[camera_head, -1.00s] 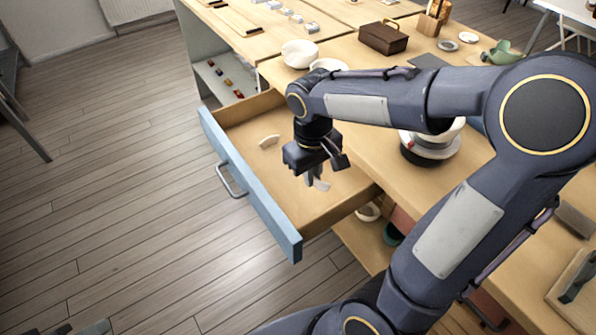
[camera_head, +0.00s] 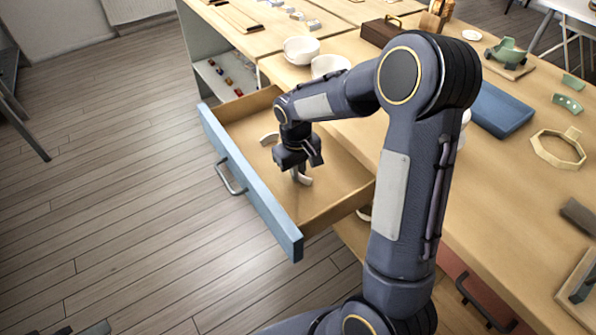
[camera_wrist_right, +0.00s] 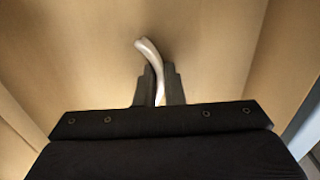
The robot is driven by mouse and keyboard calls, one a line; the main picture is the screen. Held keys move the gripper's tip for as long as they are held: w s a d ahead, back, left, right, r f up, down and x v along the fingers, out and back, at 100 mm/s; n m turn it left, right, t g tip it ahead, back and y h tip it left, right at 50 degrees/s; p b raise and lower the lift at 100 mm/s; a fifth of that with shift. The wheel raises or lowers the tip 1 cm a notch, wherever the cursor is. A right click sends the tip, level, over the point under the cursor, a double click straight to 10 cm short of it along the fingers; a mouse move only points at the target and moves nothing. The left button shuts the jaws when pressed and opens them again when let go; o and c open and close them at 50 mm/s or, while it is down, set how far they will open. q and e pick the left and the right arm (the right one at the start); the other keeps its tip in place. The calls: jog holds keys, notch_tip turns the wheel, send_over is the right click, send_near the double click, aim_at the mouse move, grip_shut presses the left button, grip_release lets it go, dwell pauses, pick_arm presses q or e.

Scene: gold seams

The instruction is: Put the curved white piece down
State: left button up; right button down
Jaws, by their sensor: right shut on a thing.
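My right gripper (camera_head: 299,170) is inside the open drawer and shut on a curved white piece (camera_head: 304,180). In the right wrist view the piece (camera_wrist_right: 149,50) stands out from between the two narrow fingers (camera_wrist_right: 160,85), with the drawer's wooden floor behind it. The piece is low over the drawer floor; I cannot tell if it touches it. A second curved white piece (camera_head: 268,138) lies in the drawer, partly hidden by my arm. My left gripper is not in view.
The drawer has a blue front (camera_head: 245,185) and wooden side walls. The drawer's near right part is clear.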

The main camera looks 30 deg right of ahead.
jog(key=c, duration=2)
grip_release()
jog(key=shift+f, duration=0.1)
jog(key=o, duration=0.5)
jog(key=shift+c, duration=0.2)
